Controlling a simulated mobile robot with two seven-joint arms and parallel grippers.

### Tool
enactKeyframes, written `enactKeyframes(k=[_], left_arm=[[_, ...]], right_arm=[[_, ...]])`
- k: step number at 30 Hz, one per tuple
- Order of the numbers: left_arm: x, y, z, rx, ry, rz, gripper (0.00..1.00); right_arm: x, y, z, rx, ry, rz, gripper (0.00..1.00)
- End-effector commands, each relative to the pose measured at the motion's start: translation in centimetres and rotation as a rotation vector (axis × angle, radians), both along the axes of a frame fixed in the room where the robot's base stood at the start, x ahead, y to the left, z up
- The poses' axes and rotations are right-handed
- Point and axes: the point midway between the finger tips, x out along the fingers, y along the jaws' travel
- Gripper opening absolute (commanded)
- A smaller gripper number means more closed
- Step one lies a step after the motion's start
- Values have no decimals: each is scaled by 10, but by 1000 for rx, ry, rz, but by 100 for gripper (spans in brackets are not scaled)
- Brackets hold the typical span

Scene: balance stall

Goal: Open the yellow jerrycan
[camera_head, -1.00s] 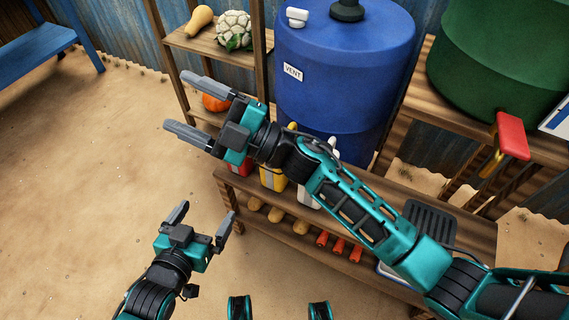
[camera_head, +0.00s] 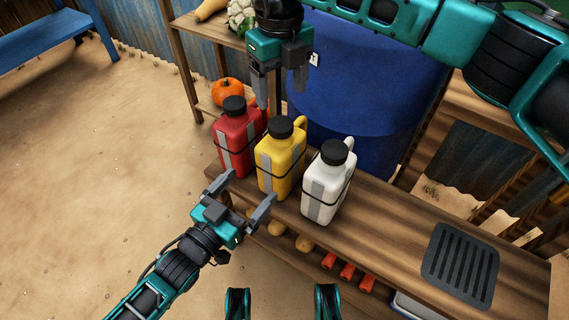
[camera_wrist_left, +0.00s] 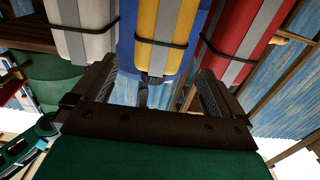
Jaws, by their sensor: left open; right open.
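The yellow jerrycan (camera_head: 280,167) stands upright on the wooden bench between a red and a white one, its black cap (camera_head: 281,127) on top. A grey strip and a dark strap run over its body. My left gripper (camera_head: 248,186) is open in front of the yellow and red jerrycans, apparently touching neither. In the left wrist view the yellow jerrycan (camera_wrist_left: 160,32) shows ahead, between the open fingers (camera_wrist_left: 150,88). My right gripper (camera_head: 281,100) is open and points down above and behind the yellow jerrycan's cap, holding nothing.
The red jerrycan (camera_head: 236,140) and white jerrycan (camera_head: 328,183) stand close on either side. A blue barrel (camera_head: 365,95) is behind. A dark slatted grate (camera_head: 461,264) lies on the bench (camera_head: 390,222) at right. A pumpkin (camera_head: 228,92) sits on the shelf behind.

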Motion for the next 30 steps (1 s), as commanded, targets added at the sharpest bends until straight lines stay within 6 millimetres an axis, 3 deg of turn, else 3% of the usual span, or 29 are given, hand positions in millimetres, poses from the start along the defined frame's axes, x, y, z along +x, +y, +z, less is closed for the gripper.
enactKeyframes(k=[18, 30], left_arm=[[88, -59, 1, 0, 0, 1, 100], [102, -69, 1, 1, 1, 0, 100]], right_arm=[[-1, 1, 0, 5, 3, 2, 73], [-1, 1, 0, 6, 4, 3, 73]])
